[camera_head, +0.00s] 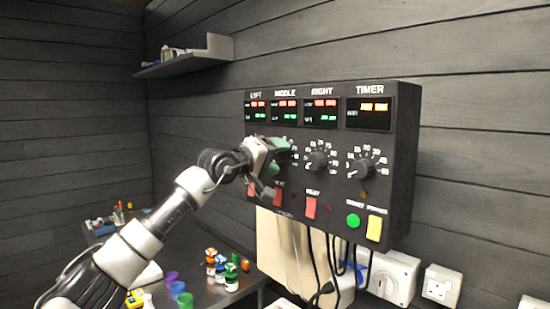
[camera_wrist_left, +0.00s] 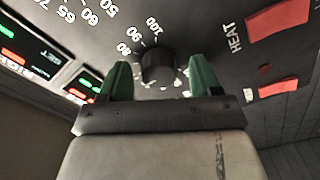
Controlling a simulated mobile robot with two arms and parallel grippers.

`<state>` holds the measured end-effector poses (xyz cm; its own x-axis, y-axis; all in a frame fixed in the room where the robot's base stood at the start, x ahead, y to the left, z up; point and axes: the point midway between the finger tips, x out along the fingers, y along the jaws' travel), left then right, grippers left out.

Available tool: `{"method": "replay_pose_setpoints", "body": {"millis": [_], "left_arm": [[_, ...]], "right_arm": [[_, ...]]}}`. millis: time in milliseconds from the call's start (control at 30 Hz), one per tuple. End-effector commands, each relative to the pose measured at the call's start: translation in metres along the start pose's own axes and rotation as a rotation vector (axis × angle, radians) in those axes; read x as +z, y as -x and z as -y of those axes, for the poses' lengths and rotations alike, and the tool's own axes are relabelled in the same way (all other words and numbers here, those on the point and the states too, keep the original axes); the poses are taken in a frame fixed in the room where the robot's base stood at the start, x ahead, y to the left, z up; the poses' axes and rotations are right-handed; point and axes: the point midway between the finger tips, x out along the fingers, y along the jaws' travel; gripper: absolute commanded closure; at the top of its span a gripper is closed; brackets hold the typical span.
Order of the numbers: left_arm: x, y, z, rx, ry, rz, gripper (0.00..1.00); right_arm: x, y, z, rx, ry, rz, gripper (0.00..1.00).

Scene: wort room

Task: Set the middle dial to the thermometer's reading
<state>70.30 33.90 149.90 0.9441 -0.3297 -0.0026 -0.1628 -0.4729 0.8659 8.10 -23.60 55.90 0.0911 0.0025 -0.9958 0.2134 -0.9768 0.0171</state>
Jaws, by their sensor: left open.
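My left gripper (camera_head: 276,157) is at the black control panel (camera_head: 402,150), in front of the middle dial's place under the MIDDLE display (camera_head: 284,111). In the head view it hides that dial and much of the left one. In the left wrist view a dark round dial (camera_wrist_left: 157,64) sits between the green fingertips of my open gripper (camera_wrist_left: 161,76); I cannot tell if they touch it. White scale numbers, such as 80 and 100, show around it. The display digits are too small to read surely. I cannot make out a thermometer. My right gripper is not in view.
The right dial (camera_head: 317,160) and timer dial (camera_head: 360,168) are close by on the right. Red switches (camera_head: 311,207), a green button (camera_head: 353,221) and a yellow switch (camera_head: 375,228) sit below. Cables hang underneath. Small jars (camera_head: 231,277) stand on the counter.

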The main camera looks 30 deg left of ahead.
Motion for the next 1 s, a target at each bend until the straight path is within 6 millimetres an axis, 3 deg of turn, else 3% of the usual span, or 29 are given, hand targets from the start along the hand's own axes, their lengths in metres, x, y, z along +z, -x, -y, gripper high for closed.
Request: {"method": "replay_pose_setpoints", "body": {"millis": [267, 700, 1000], "left_arm": [[0.000, 0.013, 0.002, 0.003, -0.001, -0.003, 0.36], [0.001, 0.094, 0.003, 0.001, -0.001, -0.003, 0.36], [0.000, 0.108, 0.000, 0.000, 0.001, 0.001, 0.36]], "right_arm": [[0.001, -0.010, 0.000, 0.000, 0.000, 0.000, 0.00], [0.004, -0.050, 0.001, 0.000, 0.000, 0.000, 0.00], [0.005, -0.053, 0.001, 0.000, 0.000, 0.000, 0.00]]}}
